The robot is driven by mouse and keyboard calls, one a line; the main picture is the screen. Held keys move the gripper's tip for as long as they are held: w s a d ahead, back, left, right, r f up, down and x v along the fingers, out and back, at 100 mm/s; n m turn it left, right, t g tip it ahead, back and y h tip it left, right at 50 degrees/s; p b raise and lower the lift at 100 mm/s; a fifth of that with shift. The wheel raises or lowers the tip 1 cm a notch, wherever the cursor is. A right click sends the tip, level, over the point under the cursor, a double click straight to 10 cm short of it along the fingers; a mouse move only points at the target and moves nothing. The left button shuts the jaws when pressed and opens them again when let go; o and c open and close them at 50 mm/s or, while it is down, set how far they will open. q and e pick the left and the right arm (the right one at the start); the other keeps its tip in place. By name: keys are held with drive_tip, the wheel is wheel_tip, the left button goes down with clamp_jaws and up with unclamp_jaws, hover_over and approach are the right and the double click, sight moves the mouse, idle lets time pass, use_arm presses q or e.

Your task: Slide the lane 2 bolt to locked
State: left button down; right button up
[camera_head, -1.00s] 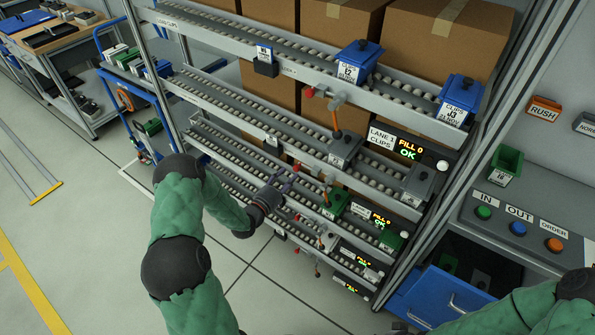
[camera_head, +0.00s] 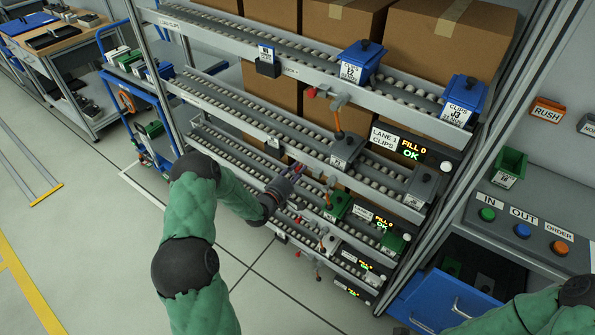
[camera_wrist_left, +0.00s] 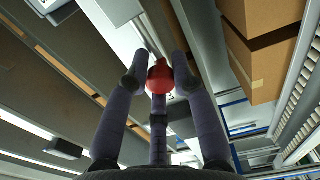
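The lane 2 bolt shows its round red knob (camera_wrist_left: 160,78) in the left wrist view, between the spread fingertips of my left gripper (camera_wrist_left: 160,76). A narrow gap seems to show on each side of the knob, so the fingers look open around it. The lane 2 sign (camera_head: 362,211) stands to the right, beside a lit display. The bolt's slot and locked mark cannot be made out. My right gripper is out of view.
Another lane lies below. Open floor (camera_head: 110,260) is at the left.

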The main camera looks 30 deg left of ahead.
use_arm(q)
drive_tip(key=d, duration=0.4)
drive_tip(key=shift+s+d, duration=0.15)
drive_tip(key=shift+d, duration=0.2)
drive_tip(key=c, duration=1.2)
unclamp_jaws()
drive_tip(key=shift+d, duration=0.1)
drive_tip(key=shift+o, duration=0.7)
drive_tip(key=shift+w+d, duration=0.1)
drive_tip(key=shift+w, duration=0.1)
drive_tip(key=shift+s, duration=0.1)
